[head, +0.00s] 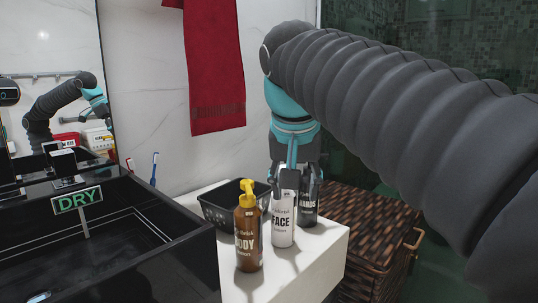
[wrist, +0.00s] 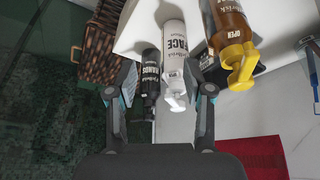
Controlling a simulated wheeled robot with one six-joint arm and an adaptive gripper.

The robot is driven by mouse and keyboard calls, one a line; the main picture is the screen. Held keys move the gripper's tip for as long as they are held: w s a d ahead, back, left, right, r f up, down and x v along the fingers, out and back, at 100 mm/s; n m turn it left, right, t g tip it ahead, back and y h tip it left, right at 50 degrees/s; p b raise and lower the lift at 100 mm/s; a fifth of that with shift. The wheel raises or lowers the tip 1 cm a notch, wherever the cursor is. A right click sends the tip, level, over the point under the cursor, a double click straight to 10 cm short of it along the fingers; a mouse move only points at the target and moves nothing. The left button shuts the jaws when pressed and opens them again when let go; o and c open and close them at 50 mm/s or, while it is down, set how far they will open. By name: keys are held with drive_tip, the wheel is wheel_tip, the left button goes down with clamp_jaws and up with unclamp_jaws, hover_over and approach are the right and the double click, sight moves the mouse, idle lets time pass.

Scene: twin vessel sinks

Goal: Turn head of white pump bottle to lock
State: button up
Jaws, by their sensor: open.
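The white pump bottle (head: 283,224), labelled FACE, stands upright on the white counter. In the wrist view its body (wrist: 174,42) runs up the picture and its white pump head (wrist: 176,102) points toward the bottom. My gripper (head: 295,182) points down over the bottle tops, with its fingers apart. In the wrist view my gripper (wrist: 165,86) shows open, with the white pump head between the fingers, nearer the right one. I cannot tell whether a finger touches it. In the head view the fingers partly hide the pump head.
A brown bottle (head: 248,240) with a yellow pump stands left of the white one. A black bottle (wrist: 150,72) stands close on its other side, also between my fingers in the wrist view. A black basket (head: 222,212) sits behind; a black sink (head: 180,245) is left.

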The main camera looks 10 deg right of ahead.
sight(284, 165)
drive_tip(key=w+a+r+m+h+p, duration=0.1)
drive_tip(key=w+a+r+m, duration=0.15)
drive_tip(key=r, duration=0.45)
drive_tip(key=w+a+r+m+p, duration=0.1)
drive_tip(key=w+r+m, duration=0.25)
drive_tip(key=r, duration=0.35)
drive_tip(key=shift+n+g, duration=0.4)
drive_tip(key=shift+g, duration=0.1)
drive_tip(key=b+x, duration=0.1)
drive_tip(key=x, duration=0.3)
drive_tip(key=b+x, duration=0.1)
drive_tip(key=x, duration=0.4)
drive_tip(key=b+x, duration=0.2)
drive_tip(key=x, duration=0.2)
drive_tip(key=shift+w+d+f, duration=0.2)
drive_tip(key=shift+d+f, duration=0.05)
drive_tip(key=shift+d, duration=0.15)
clamp_jaws()
